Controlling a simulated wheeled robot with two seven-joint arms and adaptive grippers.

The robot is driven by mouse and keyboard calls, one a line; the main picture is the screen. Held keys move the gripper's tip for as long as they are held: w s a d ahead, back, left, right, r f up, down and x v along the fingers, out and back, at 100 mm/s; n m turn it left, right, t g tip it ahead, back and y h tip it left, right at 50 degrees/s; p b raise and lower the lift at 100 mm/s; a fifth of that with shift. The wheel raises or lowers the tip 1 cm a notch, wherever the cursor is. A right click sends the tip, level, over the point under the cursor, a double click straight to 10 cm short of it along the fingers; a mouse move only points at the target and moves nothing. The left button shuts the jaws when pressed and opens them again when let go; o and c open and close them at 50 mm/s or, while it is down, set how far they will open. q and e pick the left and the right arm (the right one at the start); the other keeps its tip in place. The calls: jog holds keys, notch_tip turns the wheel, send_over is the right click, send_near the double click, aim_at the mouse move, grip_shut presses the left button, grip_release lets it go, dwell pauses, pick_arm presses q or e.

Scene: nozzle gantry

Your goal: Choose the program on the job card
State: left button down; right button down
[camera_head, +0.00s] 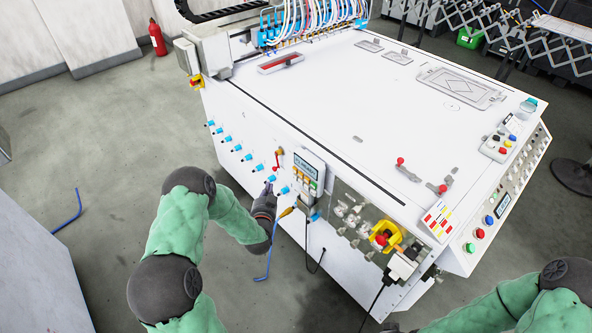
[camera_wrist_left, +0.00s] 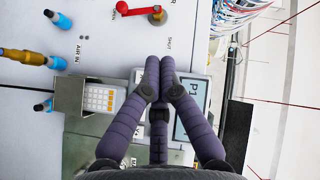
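A small control unit (camera_head: 312,164) with a screen and a few orange keys is on the front face of the white machine. In the wrist view its grey screen (camera_wrist_left: 192,112) shows text starting with P1; the rest is hidden. My left gripper (camera_head: 270,188) is just left of the unit in the head view. In the wrist view its purple fingers (camera_wrist_left: 160,72) are together, empty, and cover much of the unit. I cannot tell whether they touch it. A white card (camera_head: 437,219) with red and yellow blocks lies on the machine's edge; I cannot read it. My right gripper is out of view.
A red lever (camera_wrist_left: 136,9) sits beside the unit. A keypad device (camera_wrist_left: 103,98) stands in a grey holder (camera_wrist_left: 68,94). Blue fittings (camera_head: 227,138) stick out along the front face. A yellow and red switch (camera_head: 384,235) is farther right. The floor left is mostly clear.

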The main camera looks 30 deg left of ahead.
aim_at(295, 170)
pick_arm(q)
jog(key=w+d+b, duration=0.1)
jog(key=w+d, duration=0.2)
jog(key=w, duration=0.5)
jog(key=shift+d+b, duration=0.2)
jog(key=shift+b, duration=0.1)
jog(key=shift+w, duration=0.2)
dwell(1.3)
jog(key=shift+w+d, duration=0.15)
jog(key=shift+w, duration=0.1)
jog(key=shift+w+d+b, duration=0.2)
jog(key=shift+w+b, duration=0.25)
jog(key=shift+w, duration=0.1)
dwell(0.8)
jog(key=shift+s, duration=0.2)
jog(key=shift+s+a, duration=0.3)
jog(key=shift+s, duration=0.4)
jog(key=shift+s+a, duration=0.1)
jog(key=shift+s, duration=0.05)
